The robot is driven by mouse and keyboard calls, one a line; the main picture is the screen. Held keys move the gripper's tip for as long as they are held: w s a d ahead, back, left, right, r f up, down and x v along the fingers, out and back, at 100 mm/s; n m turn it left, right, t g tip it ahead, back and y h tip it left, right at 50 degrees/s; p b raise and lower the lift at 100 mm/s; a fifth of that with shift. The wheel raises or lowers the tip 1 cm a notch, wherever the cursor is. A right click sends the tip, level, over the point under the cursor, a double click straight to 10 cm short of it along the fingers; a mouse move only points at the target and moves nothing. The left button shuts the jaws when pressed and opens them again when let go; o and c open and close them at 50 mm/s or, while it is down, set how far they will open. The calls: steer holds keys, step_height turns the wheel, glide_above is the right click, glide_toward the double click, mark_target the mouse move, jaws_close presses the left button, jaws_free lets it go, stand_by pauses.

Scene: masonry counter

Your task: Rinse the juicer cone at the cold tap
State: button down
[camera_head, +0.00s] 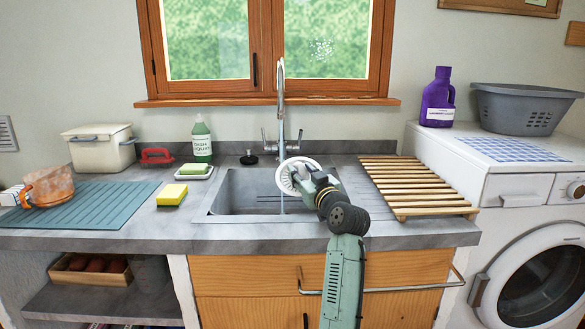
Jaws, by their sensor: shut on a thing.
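The juicer cone (288,174), a white round piece with a ribbed rim, is above the sink (232,190). My gripper (306,178) is shut on it at its right side; the fingertips are partly hidden by the wrist. The tap (281,95) is a tall metal spout behind the sink with a handle on each side. Its mouth is above and behind the cone. I cannot tell exactly where the water meets the cone.
A slatted wooden rack (413,184) lies right of the sink. Left are a yellow sponge (172,194), a soap dish (194,172), a green soap bottle (202,140) and a black plug (249,158).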

mark_target(299, 165)
stand_by(0.4)
steer(key=shift+s+r+p, duration=0.55)
steer(key=shift+s+r, duration=0.45)
steer(key=shift+s, duration=0.2)
steer(key=shift+s+d+r+p, duration=0.1)
steer(key=shift+s+r+p, duration=0.1)
steer(key=shift+s+r, duration=0.4)
steer(key=shift+s+d+r+p, duration=0.15)
steer(key=shift+s+r, duration=0.2)
steer(key=shift+s, duration=0.35)
